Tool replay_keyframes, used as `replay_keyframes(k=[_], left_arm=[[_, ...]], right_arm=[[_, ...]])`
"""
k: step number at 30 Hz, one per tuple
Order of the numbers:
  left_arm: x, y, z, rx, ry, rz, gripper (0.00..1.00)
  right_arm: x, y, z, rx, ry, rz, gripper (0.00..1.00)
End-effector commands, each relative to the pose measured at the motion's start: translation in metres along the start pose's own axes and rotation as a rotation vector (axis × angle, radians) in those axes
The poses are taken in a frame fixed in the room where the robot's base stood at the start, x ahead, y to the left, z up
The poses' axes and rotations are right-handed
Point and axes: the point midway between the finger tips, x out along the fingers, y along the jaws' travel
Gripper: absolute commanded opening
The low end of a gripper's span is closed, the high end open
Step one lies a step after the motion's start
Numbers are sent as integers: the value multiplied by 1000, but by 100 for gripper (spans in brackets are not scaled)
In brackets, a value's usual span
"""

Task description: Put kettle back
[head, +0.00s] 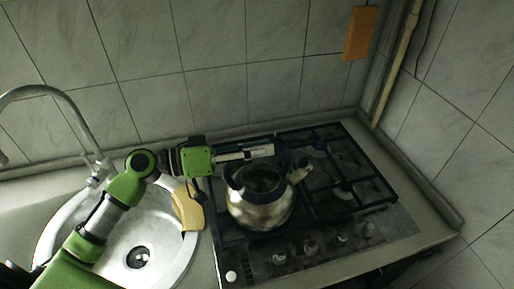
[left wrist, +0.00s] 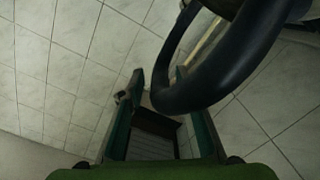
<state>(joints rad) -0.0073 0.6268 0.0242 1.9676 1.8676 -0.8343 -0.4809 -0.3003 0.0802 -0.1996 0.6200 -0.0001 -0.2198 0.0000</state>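The kettle (head: 262,207) is a shiny metal pot with a dark arched handle and a spout pointing right. It stands upright on the left front part of the gas stove (head: 385,186). My left gripper (head: 268,149) reaches in from the left, level, just behind the top of the kettle. In the left wrist view the dark handle (left wrist: 225,72) curves down in front of my gripper (left wrist: 158,72). The two fingers are spread with a gap between them, and the handle overlaps the right finger. I cannot tell whether they touch. My right gripper is not in view.
A sink (head: 165,262) with a curved tap (head: 40,90) is at the left, with a yellow cloth or sponge (head: 188,212) on its right rim. Stove knobs (head: 310,247) line the front. Tiled walls close off the back and right. The right burners look free.

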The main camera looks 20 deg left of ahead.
Motion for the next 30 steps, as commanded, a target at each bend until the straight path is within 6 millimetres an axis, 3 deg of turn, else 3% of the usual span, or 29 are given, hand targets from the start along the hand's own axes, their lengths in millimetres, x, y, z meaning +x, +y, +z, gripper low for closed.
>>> replay_keyframes(k=[8, 12, 21, 30], left_arm=[[-1, 8, -11, -2, -1, 0, 31], [-28, 0, -1, 0, -2, -4, 31], [-85, 2, -3, 0, -1, -2, 31], [-117, 4, -6, -1, 0, 0, 31]], right_arm=[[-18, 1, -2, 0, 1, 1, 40], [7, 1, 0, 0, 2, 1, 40], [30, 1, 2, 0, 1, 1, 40], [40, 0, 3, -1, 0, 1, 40]])
